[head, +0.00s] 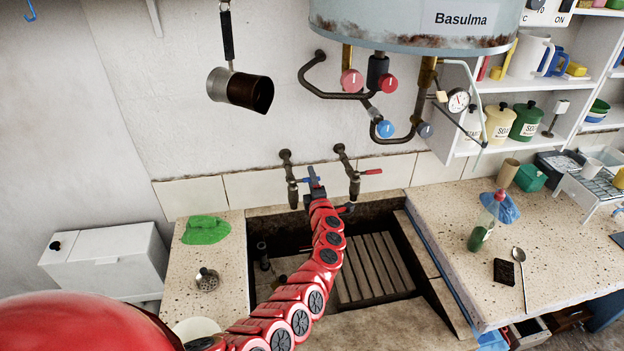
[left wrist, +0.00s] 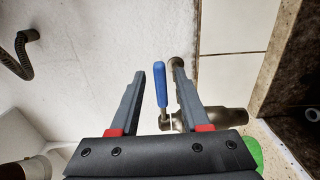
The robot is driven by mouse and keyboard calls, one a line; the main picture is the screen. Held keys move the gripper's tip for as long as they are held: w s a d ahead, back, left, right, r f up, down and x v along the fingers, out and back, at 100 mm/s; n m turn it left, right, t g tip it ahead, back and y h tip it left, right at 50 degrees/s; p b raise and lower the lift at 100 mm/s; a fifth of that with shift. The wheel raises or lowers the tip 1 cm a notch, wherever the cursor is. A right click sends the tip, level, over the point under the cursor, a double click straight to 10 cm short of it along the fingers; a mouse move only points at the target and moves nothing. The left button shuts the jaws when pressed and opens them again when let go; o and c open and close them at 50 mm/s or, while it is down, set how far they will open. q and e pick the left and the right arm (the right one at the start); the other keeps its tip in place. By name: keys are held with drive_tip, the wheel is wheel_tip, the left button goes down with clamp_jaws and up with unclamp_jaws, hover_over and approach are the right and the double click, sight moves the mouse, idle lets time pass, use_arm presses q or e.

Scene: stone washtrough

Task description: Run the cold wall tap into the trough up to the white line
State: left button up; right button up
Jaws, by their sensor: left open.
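The cold tap, with a blue lever (head: 301,181), is on the wall at the back of the stone trough (head: 386,208). In the left wrist view the blue lever (left wrist: 160,86) stands between the open fingers of my left gripper (left wrist: 156,72), with a gap visible on each side; the metal tap body (left wrist: 208,118) is behind. In the head view my left gripper (head: 315,178) is at this tap, its red arm crossing the trough. A second tap has a red lever (head: 371,172). No water stream shows. I cannot make out the white line. My right gripper is out of view.
A slatted wooden rack (head: 376,268) lies in the trough. A green cloth (head: 206,229) and a small metal shaker (head: 207,279) are on the left ledge. A boiler (head: 415,25) hangs above.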

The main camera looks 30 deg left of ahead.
use_arm(q)
clamp_jaws()
drive_tip(key=shift+r, duration=0.15)
idle(1.3)
